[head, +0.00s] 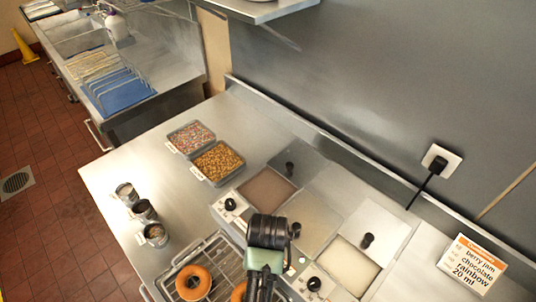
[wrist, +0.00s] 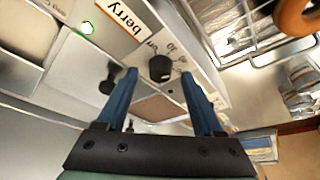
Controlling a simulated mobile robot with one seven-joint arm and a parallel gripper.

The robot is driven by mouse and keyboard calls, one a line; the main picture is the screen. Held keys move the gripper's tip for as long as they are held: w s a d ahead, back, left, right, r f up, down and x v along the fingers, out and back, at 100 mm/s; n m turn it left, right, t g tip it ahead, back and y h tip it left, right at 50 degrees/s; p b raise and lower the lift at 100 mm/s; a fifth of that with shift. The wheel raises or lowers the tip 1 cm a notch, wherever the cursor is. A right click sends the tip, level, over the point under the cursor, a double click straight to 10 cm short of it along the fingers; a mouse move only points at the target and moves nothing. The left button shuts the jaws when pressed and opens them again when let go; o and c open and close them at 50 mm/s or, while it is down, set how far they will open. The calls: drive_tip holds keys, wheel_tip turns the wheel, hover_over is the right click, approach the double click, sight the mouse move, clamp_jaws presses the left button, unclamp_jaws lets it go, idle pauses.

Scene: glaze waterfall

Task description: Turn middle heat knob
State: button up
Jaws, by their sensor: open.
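Three warmers stand in a row on the steel counter. The left heat knob (head: 230,204) and the right heat knob (head: 314,284) show in the head view; the middle one is hidden there behind my arm. My gripper (head: 262,290) hangs over the warmers' front. In the wrist view, my gripper (wrist: 168,84) is open and empty, with its blue fingers apart. A black heat knob (wrist: 160,68) shows between them, with printed marks around it; I cannot tell which warmer it belongs to. Contact is not visible. A "berry" label (wrist: 121,15) is beside it.
A wire rack (head: 181,262) with doughnuts (head: 193,282) lies in front. Topping trays (head: 217,162) and metal shakers (head: 145,210) stand to the left. Black lid knobs (head: 367,240) stick up behind. An order card (head: 472,263) stands at right.

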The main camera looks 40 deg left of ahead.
drive_tip(key=shift+w+a+f, duration=0.1)
drive_tip(key=shift+f, duration=0.25)
clamp_jaws()
